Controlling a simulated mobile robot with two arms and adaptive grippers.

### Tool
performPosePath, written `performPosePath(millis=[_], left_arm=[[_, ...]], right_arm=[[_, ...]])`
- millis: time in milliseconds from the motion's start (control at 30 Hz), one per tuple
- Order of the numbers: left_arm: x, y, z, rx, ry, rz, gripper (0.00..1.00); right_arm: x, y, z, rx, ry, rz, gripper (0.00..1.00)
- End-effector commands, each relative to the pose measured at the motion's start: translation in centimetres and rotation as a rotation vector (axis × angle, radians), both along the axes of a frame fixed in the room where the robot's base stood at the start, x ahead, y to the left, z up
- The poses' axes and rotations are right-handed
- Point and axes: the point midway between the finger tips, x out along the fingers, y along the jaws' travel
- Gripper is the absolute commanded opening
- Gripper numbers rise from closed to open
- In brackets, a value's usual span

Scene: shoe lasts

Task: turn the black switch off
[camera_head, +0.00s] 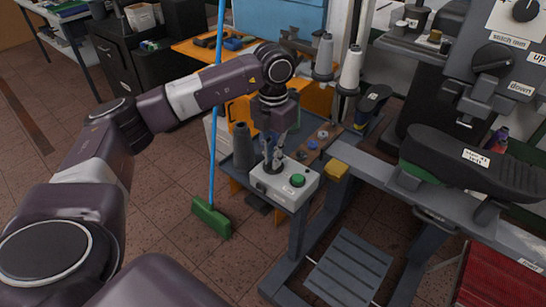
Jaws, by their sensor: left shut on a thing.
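A light grey switch box (284,187) sits on the front corner of a small dark bench. A green round button (297,180) is on the right of its top face. My left gripper (273,163) points down over the left part of the box top, with its fingers around the black switch there. The gripper is shut on the switch, which is mostly hidden by the fingers, so its setting cannot be read. My right gripper is not in view.
A dark cone (242,147) stands just left of the box. White thread cones (349,72) stand behind. A grey machine with a black shoe last (470,165) is at the right. Open floor lies at the left.

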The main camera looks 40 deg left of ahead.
Motion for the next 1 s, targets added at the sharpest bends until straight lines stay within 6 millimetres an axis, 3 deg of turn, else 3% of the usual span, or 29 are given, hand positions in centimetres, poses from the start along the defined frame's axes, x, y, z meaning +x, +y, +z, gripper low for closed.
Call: performPosePath(millis=[133, 167, 300, 667, 1000], left_arm=[[0.4, 0.1, 0.5, 0.0, -0.016, 0.006, 0.0], [0.4, 0.1, 0.5, -0.001, -0.016, 0.006, 0.11], [0.3, 0.1, 0.3, -0.001, -0.011, 0.004, 0.25], [0.2, 0.0, 0.8, 0.0, -0.007, 0.001, 0.25], [0.3, 0.0, 7.3, -0.002, -0.011, 0.001, 0.25]], right_arm=[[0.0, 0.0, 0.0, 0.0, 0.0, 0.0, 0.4], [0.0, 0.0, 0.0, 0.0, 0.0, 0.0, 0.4], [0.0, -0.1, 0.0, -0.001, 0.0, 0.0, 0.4], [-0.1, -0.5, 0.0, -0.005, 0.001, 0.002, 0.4], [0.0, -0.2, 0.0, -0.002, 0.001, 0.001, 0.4]])
